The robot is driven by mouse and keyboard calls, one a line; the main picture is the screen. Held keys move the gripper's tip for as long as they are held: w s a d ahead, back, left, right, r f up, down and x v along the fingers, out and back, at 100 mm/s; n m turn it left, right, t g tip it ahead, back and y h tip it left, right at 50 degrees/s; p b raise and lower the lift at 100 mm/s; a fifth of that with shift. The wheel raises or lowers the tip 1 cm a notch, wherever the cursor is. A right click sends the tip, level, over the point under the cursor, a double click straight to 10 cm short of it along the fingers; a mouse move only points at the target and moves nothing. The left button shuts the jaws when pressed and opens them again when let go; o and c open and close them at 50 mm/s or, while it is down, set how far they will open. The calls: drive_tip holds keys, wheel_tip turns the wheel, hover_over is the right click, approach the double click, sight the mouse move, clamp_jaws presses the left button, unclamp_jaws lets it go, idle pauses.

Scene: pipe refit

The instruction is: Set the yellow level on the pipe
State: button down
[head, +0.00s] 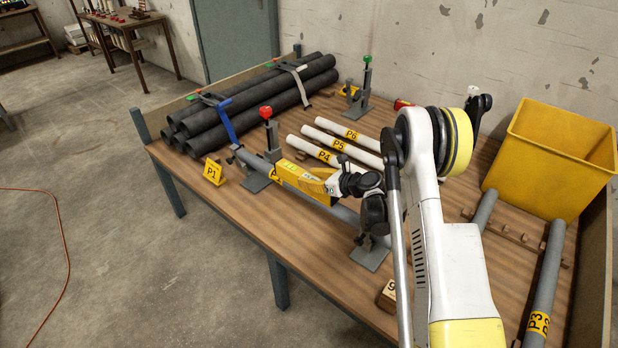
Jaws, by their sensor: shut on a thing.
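The yellow level (298,177) lies along the grey pipe (346,214) in the middle of the workbench, lined up with it. I cannot tell whether it rests on the pipe or is just above it. My gripper (331,184) is shut on the level's right end, and its fingers hide part of that end. The pipe runs between a clamp stand with a red knob (266,114) at its left and a grey stand base (370,254) at its right. My arm hides the pipe's right end.
A strapped stack of black pipes (250,97) lies at the back left. White pipes (352,133) lie behind the level. A yellow bin (552,150) and grey pipes (543,285) are at the right. A yellow P1 sign (213,171) stands near the front edge. A green-knobbed clamp (366,85) stands behind.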

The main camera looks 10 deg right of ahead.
drive_tip(key=shift+f, duration=0.1)
idle(0.3)
drive_tip(key=c, duration=0.9)
unclamp_jaws()
drive_tip(key=shift+c, duration=0.2)
drive_tip(key=v, duration=1.2)
